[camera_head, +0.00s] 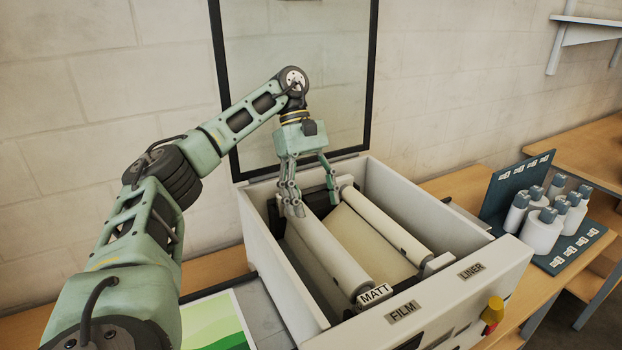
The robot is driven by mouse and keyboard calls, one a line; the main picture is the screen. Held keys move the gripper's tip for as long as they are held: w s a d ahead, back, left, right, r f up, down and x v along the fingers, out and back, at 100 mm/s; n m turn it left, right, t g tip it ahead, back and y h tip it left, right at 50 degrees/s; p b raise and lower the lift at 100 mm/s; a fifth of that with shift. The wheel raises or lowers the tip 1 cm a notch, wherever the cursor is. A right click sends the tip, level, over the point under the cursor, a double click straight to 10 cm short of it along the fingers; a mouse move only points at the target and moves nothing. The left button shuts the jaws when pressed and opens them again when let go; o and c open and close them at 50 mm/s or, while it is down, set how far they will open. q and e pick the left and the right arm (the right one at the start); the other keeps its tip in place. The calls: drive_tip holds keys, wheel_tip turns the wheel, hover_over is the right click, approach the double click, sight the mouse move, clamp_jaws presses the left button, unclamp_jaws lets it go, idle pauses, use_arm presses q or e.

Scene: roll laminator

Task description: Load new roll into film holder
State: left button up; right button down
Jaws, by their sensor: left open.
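The laminator (290,283) stands open on the bench, its clear framed lid (300,75) raised at the back. Inside lie two long pale rolls side by side. The left roll (330,250) lies in line with the FILM label (403,311) and has a MATT tag (375,294) at its near end. The right roll (385,225) lies on the LINER (471,270) side. My left gripper (314,208) points down into the box at the rolls' far end, open, with its fingers around or just above the left roll's end; contact cannot be told. My right gripper is out of view.
A dark blue rack (575,256) with several white, grey-capped rolls stands on the bench to the right. A yellow and red knob (492,312) sticks out of the laminator's front. A green printed sheet (215,322) lies at the left.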

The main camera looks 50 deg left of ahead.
use_arm(q)
drive_tip(key=p+v, duration=0.1)
drive_tip(key=v, duration=0.1)
drive_tip(key=shift+a+r, duration=0.1)
drive_tip(key=shift+r, duration=0.25)
drive_tip(key=shift+a, duration=0.1)
idle(0.3)
